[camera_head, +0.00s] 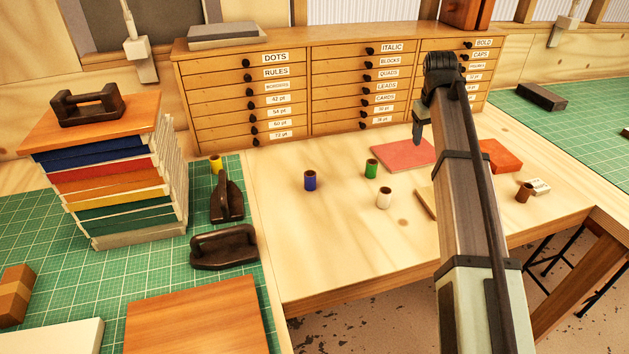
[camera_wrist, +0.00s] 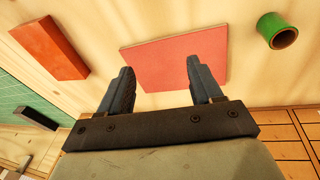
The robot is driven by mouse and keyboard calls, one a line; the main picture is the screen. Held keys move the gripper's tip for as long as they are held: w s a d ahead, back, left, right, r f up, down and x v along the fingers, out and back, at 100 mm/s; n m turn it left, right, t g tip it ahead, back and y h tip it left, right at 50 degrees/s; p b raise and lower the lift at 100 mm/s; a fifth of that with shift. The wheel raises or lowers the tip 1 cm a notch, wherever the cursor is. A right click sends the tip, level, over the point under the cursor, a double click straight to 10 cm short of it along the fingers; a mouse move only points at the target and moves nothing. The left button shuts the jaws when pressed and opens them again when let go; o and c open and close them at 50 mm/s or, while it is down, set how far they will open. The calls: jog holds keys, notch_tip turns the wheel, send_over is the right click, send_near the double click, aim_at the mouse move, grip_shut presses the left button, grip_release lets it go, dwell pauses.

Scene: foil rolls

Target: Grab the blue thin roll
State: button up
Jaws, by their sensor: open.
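The blue roll (camera_head: 310,181) stands upright on the wooden tabletop, left of the other rolls, in the head view. It has a brown open top and is out of the wrist view. My gripper (camera_head: 418,130) is raised over the table near the pink-red flat sheet, to the right of the blue roll and well apart from it. In the wrist view my gripper (camera_wrist: 160,82) has its two fingers spread with nothing between them, over the sheet (camera_wrist: 178,58).
A green roll (camera_head: 371,169) and a white roll (camera_head: 384,198) stand right of the blue one. A brown roll (camera_head: 524,193) is far right, a yellow roll (camera_head: 216,165) left. A drawer cabinet (camera_head: 340,85) stands behind. Dark iron tools (camera_head: 224,247) sit on the green mat.

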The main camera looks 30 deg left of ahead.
jog(key=s+a+r+n+g, duration=0.1)
jog(key=s+a+r+n, duration=0.15)
jog(key=s+a, duration=1.05)
jog(key=n+g, duration=0.2)
jog(key=n, duration=0.1)
send_near(311, 178)
jog(key=f, duration=0.4)
jog(key=shift+w+d+f, duration=0.2)
jog(key=shift+f, duration=0.15)
jog(key=shift+w+a+f, duration=0.1)
jog(key=shift+a+f, duration=0.05)
jog(key=shift+f, duration=1.45)
jog(key=shift+w+a+f, duration=0.15)
jog(key=shift+a+f, duration=0.05)
jog(key=shift+f, duration=1.4)
jog(key=c, duration=1)
